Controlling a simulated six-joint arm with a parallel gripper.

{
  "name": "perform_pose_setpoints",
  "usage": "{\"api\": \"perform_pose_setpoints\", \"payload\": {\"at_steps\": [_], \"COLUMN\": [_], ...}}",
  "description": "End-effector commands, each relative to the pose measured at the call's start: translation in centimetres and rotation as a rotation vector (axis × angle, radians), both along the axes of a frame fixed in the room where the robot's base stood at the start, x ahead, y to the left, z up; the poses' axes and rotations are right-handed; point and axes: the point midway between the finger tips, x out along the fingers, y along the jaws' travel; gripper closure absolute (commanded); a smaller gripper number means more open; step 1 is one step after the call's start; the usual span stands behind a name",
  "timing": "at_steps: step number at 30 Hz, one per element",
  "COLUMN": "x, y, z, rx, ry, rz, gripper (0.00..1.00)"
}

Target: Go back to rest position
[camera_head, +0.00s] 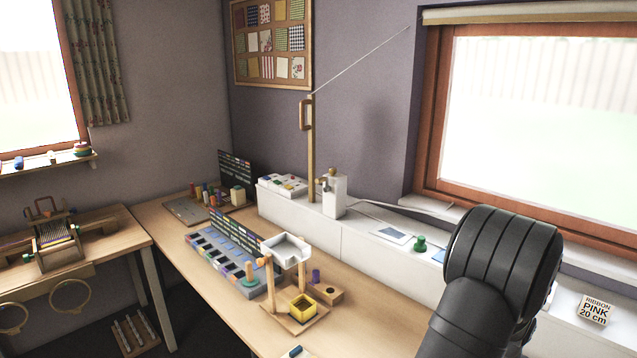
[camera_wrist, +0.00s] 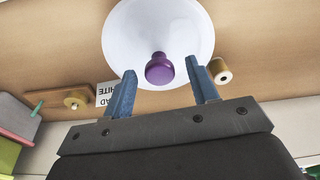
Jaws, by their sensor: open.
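My gripper (camera_wrist: 162,69) shows in the wrist view with its two blue fingers apart and nothing between them that I can see held. Beyond the fingertips, a white round dish (camera_wrist: 185,25) lies on the wooden table, with a purple knob-shaped piece (camera_wrist: 160,68) in it. The piece appears between the fingers in the picture, but I cannot tell how far below them it is. In the head view my black arm fills the lower right, and my gripper is out of sight there.
A wooden spool (camera_wrist: 221,70) is right of the dish. A white label card (camera_wrist: 108,93) and a yellow-topped wooden block (camera_wrist: 77,99) are left. In the head view, a stand with a white tray (camera_head: 287,248), a compartment rack (camera_head: 222,265) and a green peg (camera_head: 420,243) are left of my arm.

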Motion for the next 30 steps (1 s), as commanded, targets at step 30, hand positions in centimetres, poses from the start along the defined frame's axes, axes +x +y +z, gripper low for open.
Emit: {"api": "perform_pose_setpoints", "payload": {"at_steps": [30], "x": [-1.3], "y": [1.0], "z": [12.4], "rx": [0.003], "ry": [0.003], "rz": [0.000], "gripper": [0.46]}}
